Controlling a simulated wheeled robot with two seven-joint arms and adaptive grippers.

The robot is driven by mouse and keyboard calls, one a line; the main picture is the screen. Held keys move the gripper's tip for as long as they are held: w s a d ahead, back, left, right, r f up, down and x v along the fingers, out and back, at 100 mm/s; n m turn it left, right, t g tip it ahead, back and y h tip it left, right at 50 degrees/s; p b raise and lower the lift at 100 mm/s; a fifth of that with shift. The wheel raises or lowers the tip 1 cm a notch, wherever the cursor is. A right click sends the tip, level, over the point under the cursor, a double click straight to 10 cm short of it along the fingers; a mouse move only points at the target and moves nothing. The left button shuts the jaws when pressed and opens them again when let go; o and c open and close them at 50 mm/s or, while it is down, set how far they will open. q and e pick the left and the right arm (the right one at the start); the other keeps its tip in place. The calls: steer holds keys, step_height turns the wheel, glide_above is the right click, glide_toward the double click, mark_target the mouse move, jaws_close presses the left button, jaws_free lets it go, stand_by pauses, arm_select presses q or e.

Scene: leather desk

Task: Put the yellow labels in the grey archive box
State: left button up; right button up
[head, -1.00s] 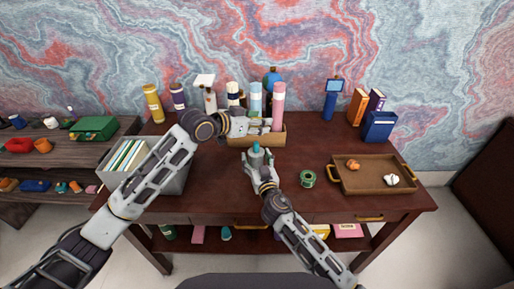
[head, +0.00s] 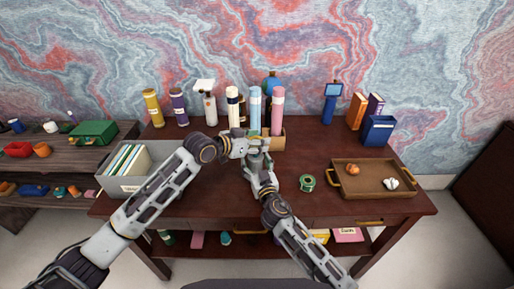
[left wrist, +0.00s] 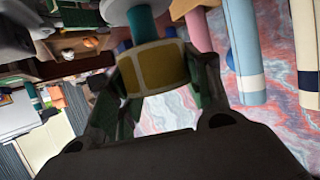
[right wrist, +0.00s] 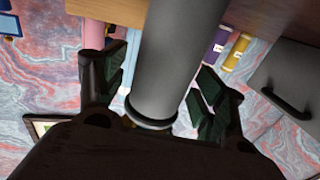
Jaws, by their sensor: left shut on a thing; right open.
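The yellow labels show in the left wrist view as a yellow band with pale edges (left wrist: 150,68), with a teal cylinder (left wrist: 144,20) beyond it. My left gripper (left wrist: 155,92) is shut on them. In the head view my left gripper (head: 258,143) hides them and meets my right gripper (head: 257,163) above the middle of the desk. My right gripper (right wrist: 155,100) is open, its fingers either side of a thick grey cylinder (right wrist: 175,60); I cannot tell what this cylinder is. The grey archive box (head: 125,186) stands at the desk's left, with folders inside.
Several bottles stand along the back, some behind a wooden box (head: 278,139). A green roll (head: 307,183) lies right of my grippers. A brown tray (head: 372,186) with an orange and a white item is at the right. The front desk edge is clear.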

arm_select(q)
steer(key=shift+f+p, duration=0.5)
steer(key=shift+f, duration=0.9)
steer(key=shift+f, duration=0.2)
steer(key=o, duration=1)
steer(key=shift+f+b, duration=0.1)
steer(key=shift+b, duration=0.45)
steer(key=v, duration=1.2)
steer(key=shift+s+f, duration=0.1)
